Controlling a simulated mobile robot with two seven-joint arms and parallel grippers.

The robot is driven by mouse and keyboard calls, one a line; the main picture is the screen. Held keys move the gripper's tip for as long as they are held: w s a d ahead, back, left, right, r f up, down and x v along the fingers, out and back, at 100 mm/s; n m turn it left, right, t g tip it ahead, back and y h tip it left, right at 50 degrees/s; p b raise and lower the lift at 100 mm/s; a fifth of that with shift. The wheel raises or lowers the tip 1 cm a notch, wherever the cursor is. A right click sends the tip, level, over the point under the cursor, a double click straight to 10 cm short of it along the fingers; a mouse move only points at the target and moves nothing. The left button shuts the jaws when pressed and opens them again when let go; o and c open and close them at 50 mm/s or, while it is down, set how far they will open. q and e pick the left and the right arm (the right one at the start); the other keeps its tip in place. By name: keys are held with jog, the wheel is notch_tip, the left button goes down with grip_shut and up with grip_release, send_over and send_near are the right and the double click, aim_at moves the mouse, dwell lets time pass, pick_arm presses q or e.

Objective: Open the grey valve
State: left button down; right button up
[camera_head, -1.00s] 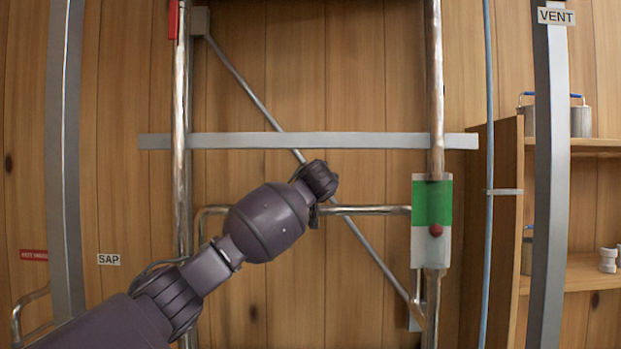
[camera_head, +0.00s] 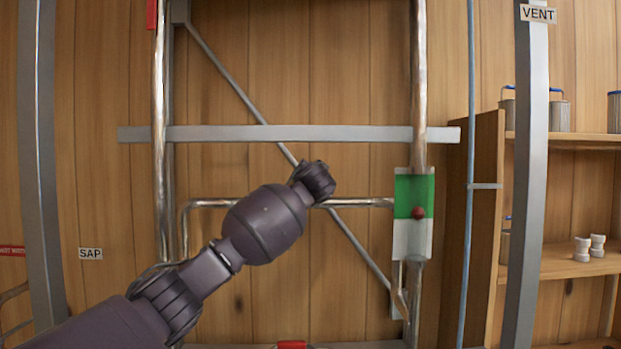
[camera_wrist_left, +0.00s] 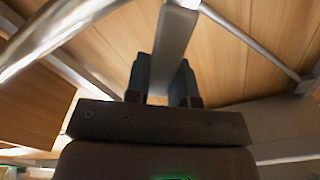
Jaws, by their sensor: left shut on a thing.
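In the left wrist view my left gripper (camera_wrist_left: 164,66) is shut on a flat grey bar (camera_wrist_left: 172,45), which looks like the lever of the grey valve. The bar runs up and away between the two dark fingers. In the head view my left wrist (camera_head: 315,180) is in front of the horizontal pipe, and it hides the fingers and the lever. The valve's body cannot be made out. My right gripper is not in view.
A level gauge with a green and white plate and a red ball (camera_head: 414,213) is right of my wrist. A grey crossbar (camera_head: 250,133) runs above it. Shelves (camera_head: 560,268) are at right.

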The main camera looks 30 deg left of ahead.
pick_arm(q)
jog(key=c, duration=1)
grip_release()
jog(key=shift+o, duration=0.2)
jog(key=shift+s, duration=0.1)
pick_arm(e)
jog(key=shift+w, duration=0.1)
pick_arm(q)
jog(key=b+v, duration=0.3)
jog(key=v, duration=0.7)
jog(key=shift+s, duration=0.3)
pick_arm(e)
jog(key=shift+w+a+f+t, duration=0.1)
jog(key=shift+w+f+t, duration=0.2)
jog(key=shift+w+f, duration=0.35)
pick_arm(q)
jog(key=shift+d, duration=0.2)
